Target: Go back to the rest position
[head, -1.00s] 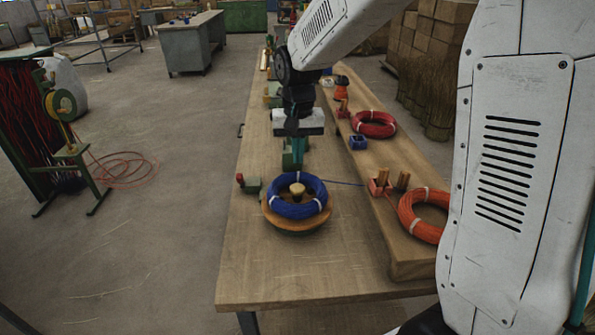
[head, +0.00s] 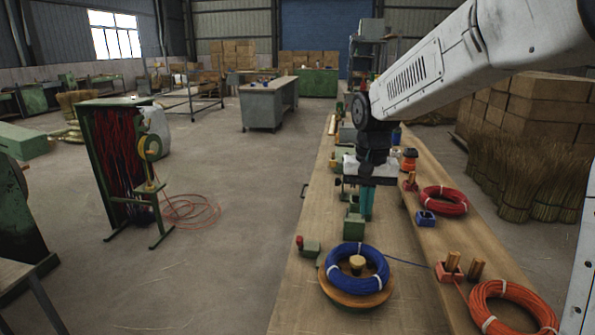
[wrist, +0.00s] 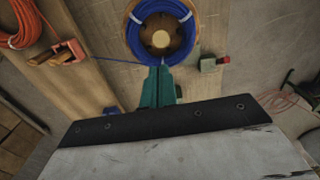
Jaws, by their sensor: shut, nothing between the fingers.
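My gripper (head: 366,205) is shut and empty. It hangs above the wooden workbench (head: 310,300), behind the blue coil in the head view. In the wrist view its green fingers (wrist: 158,72) are together, with the blue coil beyond their tips. The blue coil (head: 334,263) lies around a peg (head: 357,262) on a round wooden turntable (head: 350,297); the coil also shows in the wrist view (wrist: 184,47). A blue strand runs from the coil to the right, toward a red block with a wooden peg (head: 449,268).
An orange coil (head: 488,318) and a red coil (head: 452,208) lie on the raised board at right. A green block with a red knob (head: 311,248) sits left of the turntable.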

